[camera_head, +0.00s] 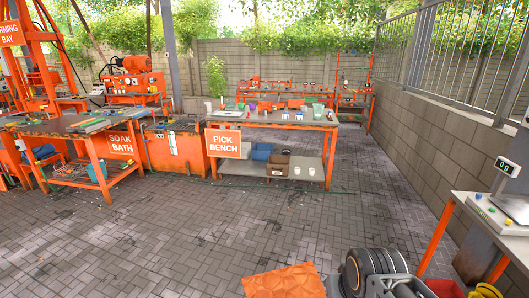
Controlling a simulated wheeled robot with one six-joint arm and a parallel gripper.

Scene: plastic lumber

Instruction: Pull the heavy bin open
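No bin is clearly marked as the heavy one, and I cannot tell which it is. The pick bench (268,119) stands ahead in the middle, with orange legs and a "PICK BENCH" sign (225,143). On its lower shelf sit a blue bin (261,151) and a brown open box (277,165) with a small label. An orange tank-like unit (172,150) stands left of the bench. My gripper is not in view.
Paved floor (200,230) is clear before the bench; a thin green hose (190,181) crosses it. A scale table (475,212), a red bin (444,289) and a block wall (425,140) are right. Dark wheel-like parts (375,268) show at the bottom.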

